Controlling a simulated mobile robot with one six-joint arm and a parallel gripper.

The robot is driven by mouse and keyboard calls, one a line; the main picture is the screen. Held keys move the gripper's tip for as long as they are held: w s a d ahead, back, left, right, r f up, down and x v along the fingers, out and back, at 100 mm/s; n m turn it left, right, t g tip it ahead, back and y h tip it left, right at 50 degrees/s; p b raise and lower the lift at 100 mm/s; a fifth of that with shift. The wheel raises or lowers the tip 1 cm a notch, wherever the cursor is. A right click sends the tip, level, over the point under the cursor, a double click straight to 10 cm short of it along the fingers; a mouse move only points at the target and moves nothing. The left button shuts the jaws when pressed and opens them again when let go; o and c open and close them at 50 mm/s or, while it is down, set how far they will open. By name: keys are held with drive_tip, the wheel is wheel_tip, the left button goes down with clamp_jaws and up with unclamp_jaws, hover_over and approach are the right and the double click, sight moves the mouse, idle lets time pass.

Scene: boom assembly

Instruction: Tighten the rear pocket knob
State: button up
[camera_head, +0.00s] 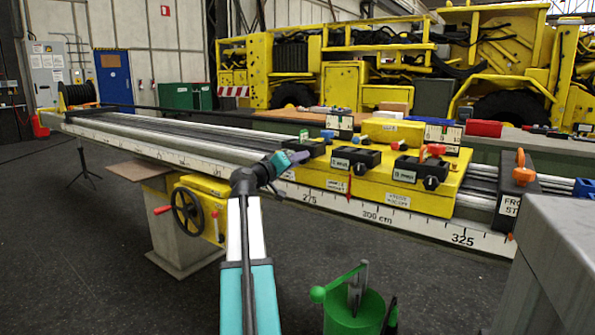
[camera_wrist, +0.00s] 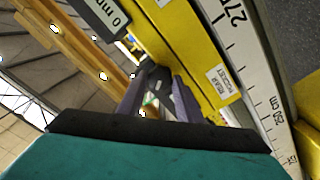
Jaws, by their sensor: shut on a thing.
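The rear pocket is a black block (camera_head: 314,146) at the left end of the yellow carriage, partly hidden by my gripper. Its white label (camera_wrist: 223,82) shows in the wrist view, on the carriage's yellow side. My gripper (camera_head: 300,156) reaches the block from the near left. In the wrist view its two purple fingers (camera_wrist: 157,82) stand on either side of a small dark knob (camera_wrist: 154,75) and are shut on it. Most of the knob is hidden between the fingers, so its turn angle cannot be told.
The yellow carriage (camera_head: 380,190) bears more black blocks with knobs (camera_head: 356,160) to the right. A front stop block (camera_head: 515,195) with an orange knob stands further right. A handwheel (camera_head: 188,212) is below left, a green lever device (camera_head: 352,312) below. Grey floor lies open at left.

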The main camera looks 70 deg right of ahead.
drive_tip(key=shift+s+f+m+b, duration=0.1)
drive_tip(key=shift+m+b, duration=1.45)
drive_tip(key=shift+m, duration=0.05)
drive_tip(key=shift+s+f+m+b, duration=0.1)
drive_tip(key=shift+m+b, duration=1.45)
drive_tip(key=shift+m, duration=0.05)
drive_tip(key=shift+r, duration=0.1)
drive_tip(key=o, duration=1)
drive_tip(key=shift+o, duration=0.2)
drive_tip(key=shift+w+a+r, duration=0.1)
drive_tip(key=p+v, duration=0.3)
drive_tip(key=v, duration=1)
drive_tip(key=shift+a+p, duration=0.25)
drive_tip(key=shift+p, duration=0.15)
